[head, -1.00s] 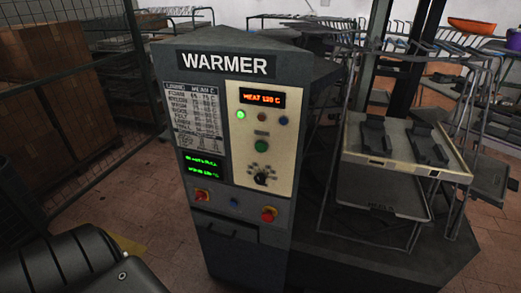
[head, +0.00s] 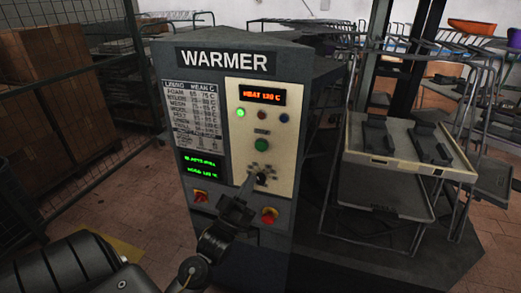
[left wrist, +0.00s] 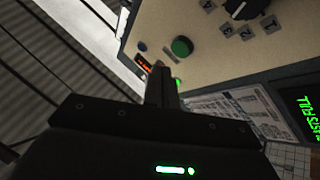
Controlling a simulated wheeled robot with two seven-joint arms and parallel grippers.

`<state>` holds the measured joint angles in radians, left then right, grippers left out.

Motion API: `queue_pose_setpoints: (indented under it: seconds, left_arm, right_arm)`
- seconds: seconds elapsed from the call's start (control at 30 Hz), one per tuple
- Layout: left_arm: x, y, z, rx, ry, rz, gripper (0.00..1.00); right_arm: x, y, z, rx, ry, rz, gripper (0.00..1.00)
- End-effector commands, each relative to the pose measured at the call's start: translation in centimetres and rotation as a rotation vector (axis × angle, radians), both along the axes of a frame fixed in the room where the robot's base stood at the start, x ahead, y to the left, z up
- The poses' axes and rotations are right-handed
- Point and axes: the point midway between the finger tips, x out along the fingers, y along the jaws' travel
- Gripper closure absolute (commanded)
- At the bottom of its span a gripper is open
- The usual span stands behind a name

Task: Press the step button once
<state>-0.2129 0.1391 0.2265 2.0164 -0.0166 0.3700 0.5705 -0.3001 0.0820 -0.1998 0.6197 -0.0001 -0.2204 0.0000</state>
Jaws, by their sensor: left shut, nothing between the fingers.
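The WARMER cabinet (head: 222,62) carries a cream panel with a large green button (head: 261,145) under a small label. The label is too small to read, so I cannot tell if this is the step button. A black dial (head: 261,178) sits below it. In the left wrist view the shut fingers (left wrist: 162,86) point toward the panel, with the green button (left wrist: 181,46) just beyond and right. No contact is visible.
A lit orange display (head: 261,96) and small lamps sit above the green button. Red knobs (head: 269,216) and (head: 200,196) flank the arm below the panel. A rack with a tray (head: 385,160) stands right; boxes (head: 50,95) behind mesh stand left.

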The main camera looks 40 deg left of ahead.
Motion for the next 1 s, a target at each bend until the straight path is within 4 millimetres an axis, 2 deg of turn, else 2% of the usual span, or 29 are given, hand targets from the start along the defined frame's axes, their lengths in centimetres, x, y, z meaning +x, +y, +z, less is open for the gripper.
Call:
queue_pose_setpoints:
  seconds: [0.03, 0.1, 0.23, 0.67, 0.87, 1.0]
  left_arm:
    - [-0.6, 0.0, 1.5, 0.002, -0.042, -0.007, 1.0]
    - [-1.3, -0.1, 3.0, 0.004, -0.086, -0.013, 1.0]
    - [-1.9, -0.1, 4.5, 0.006, -0.125, -0.021, 1.0]
    - [-1.8, 0.0, 4.6, 0.007, -0.13, -0.022, 1.0]
    - [-0.2, 0.5, 4.5, 0.008, -0.13, -0.022, 1.0]
    - [1.7, 1.2, 4.4, 0.008, -0.13, -0.021, 1.0]
  right_arm:
    - [0.0, 0.0, -0.1, 0.0, 0.0, 0.0, 0.64]
    - [0.0, 0.0, -0.2, 0.0, -0.001, 0.0, 0.64]
    - [0.0, 0.0, -0.2, 0.0, -0.001, 0.0, 0.64]
    - [0.1, 0.1, -0.3, 0.001, -0.002, -0.001, 0.64]
    - [0.1, 0.3, -0.8, 0.004, -0.001, -0.002, 0.64]
    - [0.1, 0.3, -1.5, 0.004, -0.001, -0.002, 0.64]
